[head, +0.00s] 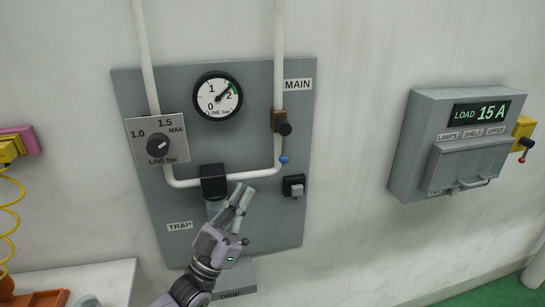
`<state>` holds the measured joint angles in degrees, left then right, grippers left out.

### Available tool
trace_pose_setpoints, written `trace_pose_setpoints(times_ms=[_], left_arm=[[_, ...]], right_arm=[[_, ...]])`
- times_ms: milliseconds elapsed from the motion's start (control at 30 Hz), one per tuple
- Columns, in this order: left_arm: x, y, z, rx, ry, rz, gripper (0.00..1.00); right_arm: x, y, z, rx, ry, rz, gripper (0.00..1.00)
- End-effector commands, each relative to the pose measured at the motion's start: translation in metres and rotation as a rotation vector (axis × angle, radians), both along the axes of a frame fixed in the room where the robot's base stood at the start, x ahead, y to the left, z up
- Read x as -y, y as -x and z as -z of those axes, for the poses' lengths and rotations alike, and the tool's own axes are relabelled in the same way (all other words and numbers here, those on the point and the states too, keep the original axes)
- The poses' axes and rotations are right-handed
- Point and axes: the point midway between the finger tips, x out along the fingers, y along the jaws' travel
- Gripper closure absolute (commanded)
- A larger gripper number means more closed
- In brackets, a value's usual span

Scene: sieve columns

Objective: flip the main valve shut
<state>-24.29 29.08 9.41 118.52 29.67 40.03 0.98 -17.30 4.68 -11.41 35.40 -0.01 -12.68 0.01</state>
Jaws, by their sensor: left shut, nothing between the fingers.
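The main valve (279,121) sits on the right vertical pipe, just under the MAIN label (298,85). It has a brass-coloured body and a dark hub. Its lever hangs down along the pipe and ends in a blue ball (284,160). My left gripper (241,193) is shut and empty. In the picture it is below and left of the blue ball, apart from it, and it overlaps the lower part of the trap (213,182). My right gripper is not in view.
The gauge (218,96) reads near 2. A regulator knob (158,145) is at the panel's left. A small switch box (294,187) sits below the valve. A load box (455,145) reading 15 A hangs to the right, with bare wall between.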

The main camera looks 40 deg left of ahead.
Motion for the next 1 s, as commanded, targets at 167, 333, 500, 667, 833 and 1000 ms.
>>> trace_pose_setpoints(times_ms=[167,333,500,667,833,1000], left_arm=[[0.003,-0.029,-0.036,0.004,-0.001,0.000,1.00],[0.006,-0.055,-0.051,0.000,0.001,-0.001,1.00],[0.008,-0.076,-0.048,-0.001,0.001,-0.001,1.00],[0.010,-0.084,-0.047,-0.001,0.000,0.000,1.00],[0.010,-0.086,-0.046,-0.001,0.000,0.000,1.00],[0.010,-0.086,-0.046,-0.001,0.000,0.000,1.00]], right_arm=[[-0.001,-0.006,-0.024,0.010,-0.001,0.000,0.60],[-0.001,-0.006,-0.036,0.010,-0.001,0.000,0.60],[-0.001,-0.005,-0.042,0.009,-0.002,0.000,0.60],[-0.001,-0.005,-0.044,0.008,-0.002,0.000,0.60],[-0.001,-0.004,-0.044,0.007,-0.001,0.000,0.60],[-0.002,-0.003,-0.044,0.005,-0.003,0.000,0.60]])
